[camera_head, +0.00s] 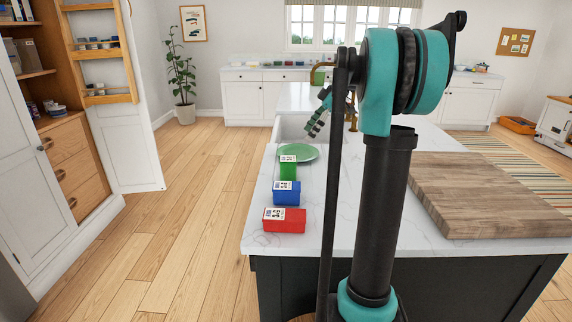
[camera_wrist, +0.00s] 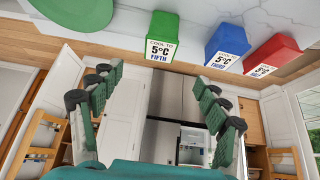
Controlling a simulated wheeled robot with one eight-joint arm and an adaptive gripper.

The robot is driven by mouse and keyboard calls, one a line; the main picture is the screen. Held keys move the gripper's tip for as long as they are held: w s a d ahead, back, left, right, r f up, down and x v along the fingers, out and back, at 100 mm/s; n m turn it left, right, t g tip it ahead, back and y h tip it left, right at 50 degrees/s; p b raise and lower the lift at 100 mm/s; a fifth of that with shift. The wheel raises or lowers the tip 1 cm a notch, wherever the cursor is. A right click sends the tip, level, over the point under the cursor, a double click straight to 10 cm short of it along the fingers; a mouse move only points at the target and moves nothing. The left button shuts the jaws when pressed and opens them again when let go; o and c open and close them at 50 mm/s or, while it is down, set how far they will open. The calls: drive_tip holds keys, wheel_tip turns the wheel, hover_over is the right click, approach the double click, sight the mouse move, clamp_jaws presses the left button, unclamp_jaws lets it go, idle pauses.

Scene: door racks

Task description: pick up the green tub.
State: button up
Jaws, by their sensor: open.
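The green tub (camera_head: 288,172) stands on the white island counter (camera_head: 340,225) near its left edge, in front of a green plate (camera_head: 299,152). In the wrist view the green tub (camera_wrist: 163,28), with a white "5°C FIFTH" label, shows at the top middle, beyond the fingertips. My gripper (camera_head: 318,115) is up above the counter, past the plate and apart from the tub. In the wrist view my gripper (camera_wrist: 157,78) has its fingers spread wide with nothing between them.
A blue tub (camera_head: 288,193) and a red tub (camera_head: 285,220) stand in a row nearer than the green tub. A wooden board (camera_head: 490,195) lies on the right of the counter. An open cabinet door with racks (camera_head: 100,60) is at left. The floor between is clear.

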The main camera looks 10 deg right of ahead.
sight(289, 158)
drive_tip(key=x, duration=1.1)
drive_tip(key=shift+w+a, duration=0.1)
drive_tip(key=shift+w, duration=0.05)
drive_tip(key=shift+x, duration=3.1)
drive_tip(key=c, duration=1.5)
drive_tip(key=shift+c, duration=0.2)
